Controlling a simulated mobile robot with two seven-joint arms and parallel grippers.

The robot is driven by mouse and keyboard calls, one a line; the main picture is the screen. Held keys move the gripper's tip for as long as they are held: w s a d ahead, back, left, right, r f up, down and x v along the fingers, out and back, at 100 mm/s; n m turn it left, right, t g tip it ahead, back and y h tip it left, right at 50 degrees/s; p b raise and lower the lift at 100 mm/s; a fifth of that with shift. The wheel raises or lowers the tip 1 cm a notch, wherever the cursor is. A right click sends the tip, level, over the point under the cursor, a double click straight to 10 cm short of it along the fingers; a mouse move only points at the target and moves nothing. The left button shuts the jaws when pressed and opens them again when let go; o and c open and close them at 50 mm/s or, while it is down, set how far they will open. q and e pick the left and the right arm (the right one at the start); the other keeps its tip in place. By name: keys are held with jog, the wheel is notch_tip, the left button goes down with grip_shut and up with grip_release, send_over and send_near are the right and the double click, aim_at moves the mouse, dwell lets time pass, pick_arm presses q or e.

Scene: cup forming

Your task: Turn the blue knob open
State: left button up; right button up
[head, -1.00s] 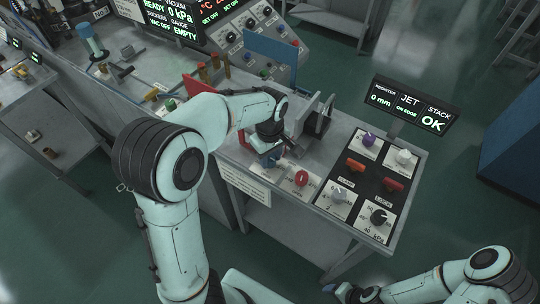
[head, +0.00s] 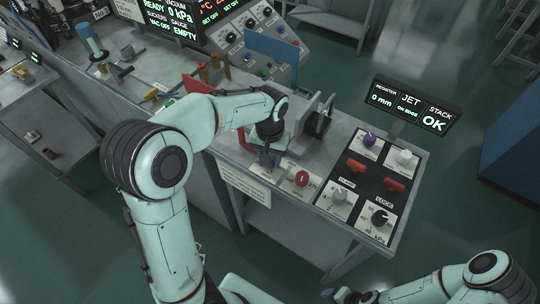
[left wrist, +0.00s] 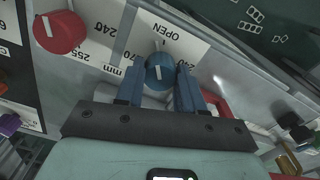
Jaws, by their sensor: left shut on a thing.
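The blue knob (left wrist: 160,72) sits on a pale plate marked OPEN (left wrist: 178,38) in the left wrist view. A white mark on its face runs roughly up and down in that view. My left gripper (left wrist: 158,80) has its two blue fingers on either side of the knob, shut on it. In the head view my left gripper (head: 268,158) is at the table's front left, and the knob is hidden or too small to tell. My right gripper (head: 342,294) is at the bottom edge, away from the table, its fingers too small to read.
A red knob (left wrist: 60,32) is close beside the blue one. To the right are a white knob (head: 339,196), a black kPa knob (head: 380,217) and orange switches (head: 355,165). A display (head: 408,108) reads JET, STACK OK. A blue upright panel (head: 271,48) stands behind.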

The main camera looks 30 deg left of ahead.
pick_arm(q)
jog(key=shift+m, duration=1.9)
jog(key=o, duration=1)
jog(key=shift+o, duration=0.2)
notch_tip(320, 180, up, 13)
jog(key=p, duration=0.1)
jog(key=shift+r, duration=0.2)
pick_arm(e)
jog(key=shift+w+r, duration=0.8)
jog(key=shift+w, duration=0.15)
